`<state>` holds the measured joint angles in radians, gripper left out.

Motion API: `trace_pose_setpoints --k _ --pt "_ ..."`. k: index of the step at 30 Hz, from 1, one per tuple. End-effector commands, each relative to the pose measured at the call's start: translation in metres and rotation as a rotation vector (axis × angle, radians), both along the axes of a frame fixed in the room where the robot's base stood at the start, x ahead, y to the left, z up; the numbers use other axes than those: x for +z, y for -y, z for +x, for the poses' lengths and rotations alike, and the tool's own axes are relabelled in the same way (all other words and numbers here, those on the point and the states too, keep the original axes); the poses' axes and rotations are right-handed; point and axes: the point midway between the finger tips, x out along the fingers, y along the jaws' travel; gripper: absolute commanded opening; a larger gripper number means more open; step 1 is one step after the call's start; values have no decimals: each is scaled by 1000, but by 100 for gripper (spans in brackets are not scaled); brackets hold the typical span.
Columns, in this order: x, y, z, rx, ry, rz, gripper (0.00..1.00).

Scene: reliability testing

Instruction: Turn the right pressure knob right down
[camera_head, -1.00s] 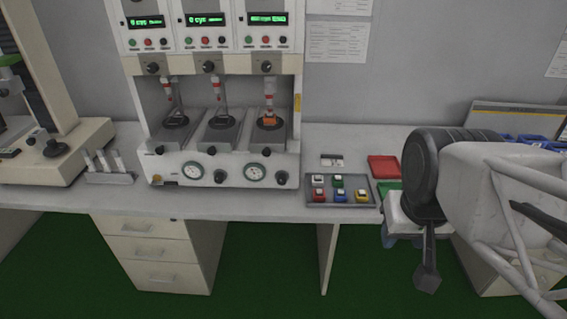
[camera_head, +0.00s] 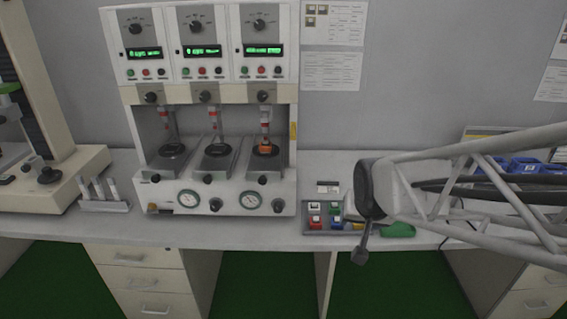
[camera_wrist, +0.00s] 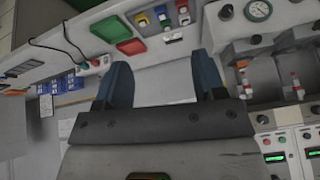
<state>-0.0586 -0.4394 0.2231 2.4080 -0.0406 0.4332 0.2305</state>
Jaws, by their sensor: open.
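The right pressure knob (camera_head: 279,205) is a small dark knob at the lower right of the white tester's front panel, right of the right gauge (camera_head: 250,200). In the wrist view the knob (camera_wrist: 226,12) shows near the top edge, beside the gauge (camera_wrist: 258,10). Its exact setting is too small to read. My gripper (camera_head: 360,256) is over the bench's front edge, well right of the knob and apart from it. In the wrist view its two blue-grey fingers (camera_wrist: 163,78) are spread with nothing between them.
A grey tray (camera_head: 309,231) with several coloured blocks lies between the tester and my gripper, partly hidden by my arm. A green tray (camera_head: 398,230) lies beyond it. The left pressure knob (camera_head: 216,204) sits between the gauges. Bench in front of the tester is clear.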

Motion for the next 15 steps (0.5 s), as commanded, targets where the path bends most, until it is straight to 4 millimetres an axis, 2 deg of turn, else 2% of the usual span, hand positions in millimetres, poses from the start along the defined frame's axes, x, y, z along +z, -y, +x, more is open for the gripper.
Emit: trace_pose_setpoints --k 1,6,15 --pt "-8 -5 15 -5 23 10 64" --pt "-31 -21 64 -30 118 57 64" --pt "-79 -55 136 -63 280 163 64"
